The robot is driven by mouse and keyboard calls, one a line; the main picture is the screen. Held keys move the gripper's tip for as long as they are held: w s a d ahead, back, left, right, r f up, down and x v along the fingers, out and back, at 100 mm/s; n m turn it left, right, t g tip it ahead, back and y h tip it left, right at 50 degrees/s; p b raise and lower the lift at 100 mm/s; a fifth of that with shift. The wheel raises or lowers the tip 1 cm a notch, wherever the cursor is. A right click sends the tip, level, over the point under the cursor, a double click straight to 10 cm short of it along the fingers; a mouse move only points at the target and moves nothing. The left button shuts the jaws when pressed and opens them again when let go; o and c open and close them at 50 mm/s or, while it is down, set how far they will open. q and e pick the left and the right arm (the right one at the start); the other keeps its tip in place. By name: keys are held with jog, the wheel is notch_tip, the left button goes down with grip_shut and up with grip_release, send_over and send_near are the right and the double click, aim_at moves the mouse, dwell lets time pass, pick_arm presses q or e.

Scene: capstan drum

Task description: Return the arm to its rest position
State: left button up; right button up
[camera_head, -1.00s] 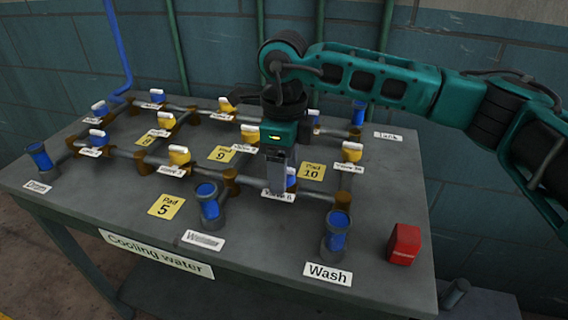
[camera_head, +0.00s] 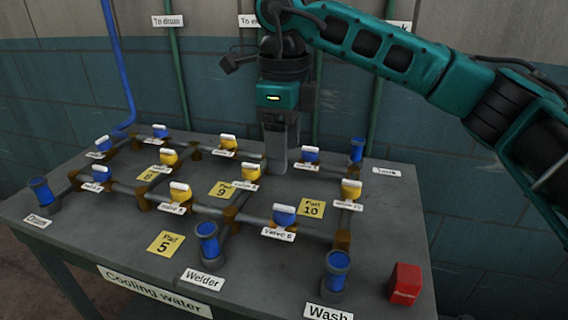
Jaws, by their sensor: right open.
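My right arm (camera_head: 400,58) comes in from the upper right. My right gripper (camera_head: 276,160) points down above the back middle of the table (camera_head: 120,240), with its fingers over the pipework. Nothing shows between its fingers, and they look clear of the valves. The blue valve labelled Valve 6 (camera_head: 284,214) stands in front of the gripper, fully visible. A yellow valve (camera_head: 246,171) is just left of the fingertips, and a blue valve (camera_head: 309,155) is to their right. My left gripper is not in view.
Pipes with several blue and yellow valves cover the table. Blue-topped stubs stand at Drum (camera_head: 43,192), Welder (camera_head: 209,240) and Wash (camera_head: 336,272). A red block (camera_head: 405,283) sits at the right front. The tiled wall (camera_head: 440,150) with vertical pipes is behind; space above the front table is free.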

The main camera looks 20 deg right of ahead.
jog(key=shift+r, duration=0.35)
